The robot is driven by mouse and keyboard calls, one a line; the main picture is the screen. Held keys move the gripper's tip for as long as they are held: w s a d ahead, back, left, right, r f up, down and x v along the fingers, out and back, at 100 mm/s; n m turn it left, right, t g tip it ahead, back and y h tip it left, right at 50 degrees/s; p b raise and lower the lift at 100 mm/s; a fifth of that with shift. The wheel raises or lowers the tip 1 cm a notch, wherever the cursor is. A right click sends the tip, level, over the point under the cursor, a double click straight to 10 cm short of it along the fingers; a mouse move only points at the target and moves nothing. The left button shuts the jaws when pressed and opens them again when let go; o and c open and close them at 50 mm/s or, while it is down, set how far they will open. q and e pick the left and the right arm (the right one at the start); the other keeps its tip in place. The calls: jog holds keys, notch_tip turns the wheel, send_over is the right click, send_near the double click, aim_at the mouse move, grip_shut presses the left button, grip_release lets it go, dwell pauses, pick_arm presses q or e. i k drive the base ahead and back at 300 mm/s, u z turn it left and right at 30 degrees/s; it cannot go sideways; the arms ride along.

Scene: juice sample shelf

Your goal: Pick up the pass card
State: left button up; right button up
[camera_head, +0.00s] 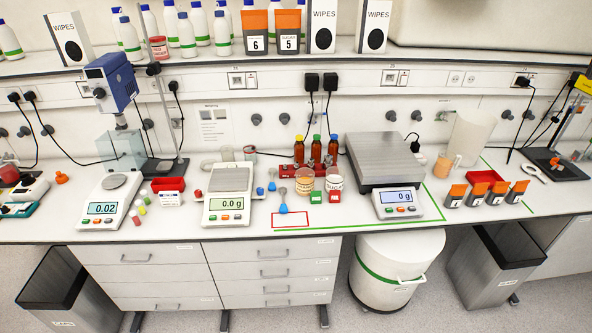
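Neither of my grippers is in view, and nothing touches the two pieces.
Blue-handled spatulas (282,197) lie left of the pieces. A red taped rectangle (291,220) is empty in front. Scales (228,205) and a larger balance (398,204) flank the area. Three amber bottles (315,150) stand behind. Green tape (470,222) borders the right.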

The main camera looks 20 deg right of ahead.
aim_at(316, 195)
jog(key=z, duration=0.05)
jog(key=i, duration=1.2)
jog(key=z, duration=0.2)
